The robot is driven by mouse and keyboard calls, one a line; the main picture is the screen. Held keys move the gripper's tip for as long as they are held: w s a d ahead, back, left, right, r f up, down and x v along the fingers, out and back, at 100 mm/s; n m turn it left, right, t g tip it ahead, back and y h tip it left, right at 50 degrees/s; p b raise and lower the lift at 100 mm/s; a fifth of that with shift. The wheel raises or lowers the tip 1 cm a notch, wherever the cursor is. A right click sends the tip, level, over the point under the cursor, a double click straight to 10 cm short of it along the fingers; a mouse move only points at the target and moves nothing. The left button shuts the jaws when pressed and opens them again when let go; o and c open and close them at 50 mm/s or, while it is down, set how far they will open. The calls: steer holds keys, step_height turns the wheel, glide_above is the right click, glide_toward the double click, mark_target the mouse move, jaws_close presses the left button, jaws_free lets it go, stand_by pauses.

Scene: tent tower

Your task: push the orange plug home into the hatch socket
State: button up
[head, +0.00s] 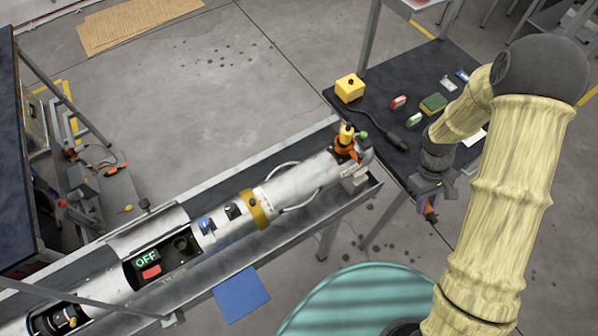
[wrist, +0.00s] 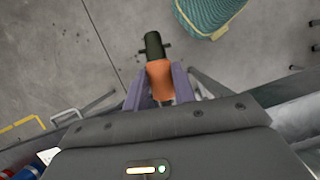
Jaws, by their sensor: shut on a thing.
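My gripper (head: 428,201) hangs beside the dark table at the right, pointing down, shut on the orange plug (head: 431,214). In the wrist view, the purple fingers of my gripper (wrist: 159,88) grip the orange body of the plug (wrist: 160,72). Its black end, with a small crosspiece, sticks out beyond the fingers. The open hatch (head: 150,262) in the silver tube lies far to the left of my gripper. It holds a green-lit "OFF" sign (head: 146,259), a red block (head: 151,272) and a dark round socket (head: 182,243), which looks empty. The wrist view does not show the hatch.
The silver tube (head: 310,180) lies in a long grey trough (head: 375,185). An orange and yellow fitting (head: 347,143) stands at its right end. A dark table (head: 440,65) bears a yellow box (head: 350,88) and small items. A teal ribbed round thing (head: 345,305) stands in front.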

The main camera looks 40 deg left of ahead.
steer(key=w+d+f+m+y, duration=0.1)
steer(key=d+f+m, duration=0.2)
steer(key=f, duration=0.3)
steer(key=w+d+f+m+g+y, duration=0.1)
steer(key=d+f+m, duration=0.2)
steer(key=f+m, duration=0.2)
steer(key=w+d+f+m+g+y, duration=0.1)
steer(key=d+f+m, duration=0.2)
steer(key=f, duration=0.5)
steer(key=shift+w+d+f+m+y, duration=0.3)
steer(key=shift+d+f+m+y, duration=0.1)
steer(key=shift+d, duration=0.1)
